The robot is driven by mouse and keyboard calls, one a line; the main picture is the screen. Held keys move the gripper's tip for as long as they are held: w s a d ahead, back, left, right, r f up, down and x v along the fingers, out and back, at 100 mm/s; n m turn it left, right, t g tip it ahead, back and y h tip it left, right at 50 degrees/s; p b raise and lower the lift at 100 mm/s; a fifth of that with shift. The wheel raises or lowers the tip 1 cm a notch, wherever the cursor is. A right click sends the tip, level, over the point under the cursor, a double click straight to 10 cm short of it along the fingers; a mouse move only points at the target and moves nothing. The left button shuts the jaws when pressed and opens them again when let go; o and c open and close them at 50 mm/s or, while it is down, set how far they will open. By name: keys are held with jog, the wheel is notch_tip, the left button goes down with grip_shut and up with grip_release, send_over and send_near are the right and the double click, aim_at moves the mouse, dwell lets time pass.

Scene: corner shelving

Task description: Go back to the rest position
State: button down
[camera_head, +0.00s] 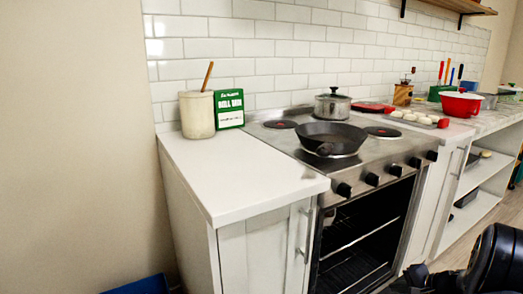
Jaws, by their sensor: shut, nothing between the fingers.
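My arm (497,258) shows as a black, rounded link in the bottom right corner, cut off by the picture edge. The dark end beside it, low at the bottom edge, looks like my gripper (418,277). It is partly cut off, shut and empty. It is in front of the oven and the white cabinet, apart from the things on the counter and stove.
A black pan (330,138) and a lidded steel pot (332,104) stand on the stove (290,142). A cream utensil crock (197,115) and a green box (230,108) stand on the white counter (235,175). A red pot (461,104) stands further right.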

jog(key=p+v, duration=0.2)
jog(key=v, duration=0.6)
jog(key=shift+s+d, duration=0.3)
jog(key=shift+s, duration=0.1)
